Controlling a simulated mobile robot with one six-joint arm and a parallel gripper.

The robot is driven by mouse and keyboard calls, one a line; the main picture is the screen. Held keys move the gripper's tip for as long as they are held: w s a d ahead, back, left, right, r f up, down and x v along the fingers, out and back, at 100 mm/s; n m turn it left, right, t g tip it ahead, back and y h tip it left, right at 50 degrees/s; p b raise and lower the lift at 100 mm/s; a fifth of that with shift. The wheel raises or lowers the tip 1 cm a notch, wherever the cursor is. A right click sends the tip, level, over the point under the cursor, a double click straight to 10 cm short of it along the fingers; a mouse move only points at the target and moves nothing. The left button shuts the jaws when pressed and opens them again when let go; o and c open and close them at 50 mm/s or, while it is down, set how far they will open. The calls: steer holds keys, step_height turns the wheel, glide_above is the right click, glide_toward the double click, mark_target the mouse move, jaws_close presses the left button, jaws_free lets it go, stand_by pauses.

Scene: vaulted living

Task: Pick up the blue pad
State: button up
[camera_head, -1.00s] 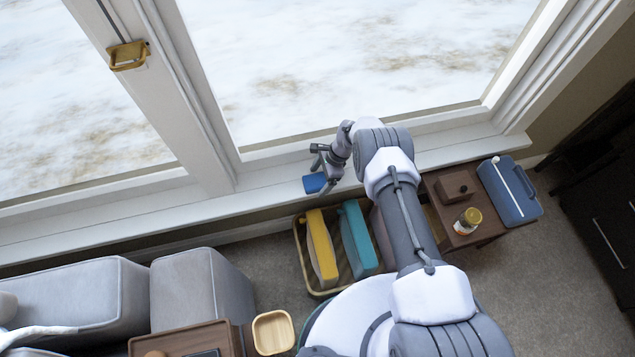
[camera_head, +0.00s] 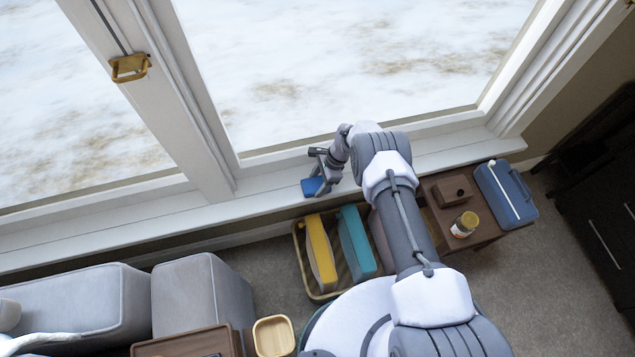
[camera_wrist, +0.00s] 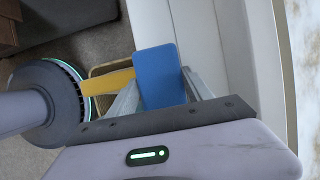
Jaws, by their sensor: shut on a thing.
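The blue pad (camera_head: 313,187) is a small flat blue block. In the head view it sits at the end of my gripper (camera_head: 322,182), at the window sill's edge. In the wrist view the pad (camera_wrist: 160,76) stands between the two grey fingers of my gripper (camera_wrist: 162,90), which are shut on it. In the head view part of the pad is hidden by the gripper. I cannot tell whether the pad touches the sill.
A basket (camera_head: 317,295) below the sill holds a yellow item (camera_head: 320,255) and a teal item (camera_head: 356,245). A grey sofa (camera_head: 75,300) stands at left.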

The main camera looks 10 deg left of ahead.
mark_target(314, 185)
steer(key=r+p, duration=0.1)
steer(key=r, duration=0.2)
steer(key=shift+s+d+r+p, duration=0.1)
steer(key=shift+d+r+p, duration=0.1)
steer(key=shift+p, duration=0.15)
steer(key=s+d+p, duration=0.6)
steer(key=s+d, duration=0.2)
steer(key=d, duration=0.5)
steer(key=shift+s+r, duration=0.3)
steer(key=shift+r, duration=0.1)
